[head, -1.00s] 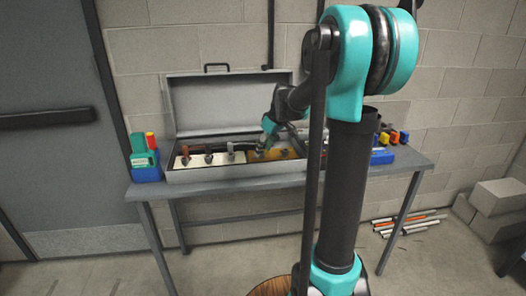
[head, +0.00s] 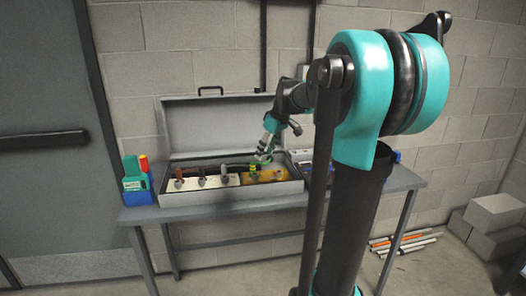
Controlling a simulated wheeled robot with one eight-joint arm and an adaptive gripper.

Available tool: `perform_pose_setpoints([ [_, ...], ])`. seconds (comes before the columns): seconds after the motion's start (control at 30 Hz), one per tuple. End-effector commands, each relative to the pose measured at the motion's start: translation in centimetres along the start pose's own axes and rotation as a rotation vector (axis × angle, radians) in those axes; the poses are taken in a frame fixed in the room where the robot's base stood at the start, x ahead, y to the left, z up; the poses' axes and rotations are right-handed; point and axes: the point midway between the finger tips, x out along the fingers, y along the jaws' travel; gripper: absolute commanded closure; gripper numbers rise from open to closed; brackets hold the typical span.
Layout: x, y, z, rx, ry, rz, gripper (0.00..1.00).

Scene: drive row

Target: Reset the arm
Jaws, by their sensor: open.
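My gripper (head: 263,156) is at the end of my black and teal arm in the head view. It is open and hangs just above the right part of an open grey case (head: 235,206) on the table. Below it in the case is a yellow-orange block (head: 262,177) with small knobs. A small yellow-green patch shows right by the fingertips; I cannot tell whether it touches them. My upper arm hides the right part of the table.
The grey table (head: 160,214) stands against a block wall. A blue and green holder (head: 136,185) with a red item is at its left end. The case's raised lid (head: 215,127) stands behind the gripper. Pipes (head: 405,243) and concrete blocks (head: 494,222) lie on the floor at right.

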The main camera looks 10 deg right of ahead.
Motion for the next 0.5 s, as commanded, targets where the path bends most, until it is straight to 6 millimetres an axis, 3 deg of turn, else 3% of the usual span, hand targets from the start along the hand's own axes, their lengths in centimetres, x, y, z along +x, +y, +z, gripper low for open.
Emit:
perform_pose_setpoints([
  [0.07,0.4,-0.4,0.6,0.015,-0.003,0.005,0.54],
  [0.17,2.1,-2.0,3.1,0.075,-0.014,0.026,0.54],
  [0.27,4.7,-4.8,7.5,0.179,-0.03,0.064,0.54],
  [0.5,10.6,-11.9,20.1,0.455,-0.039,0.177,0.54],
])
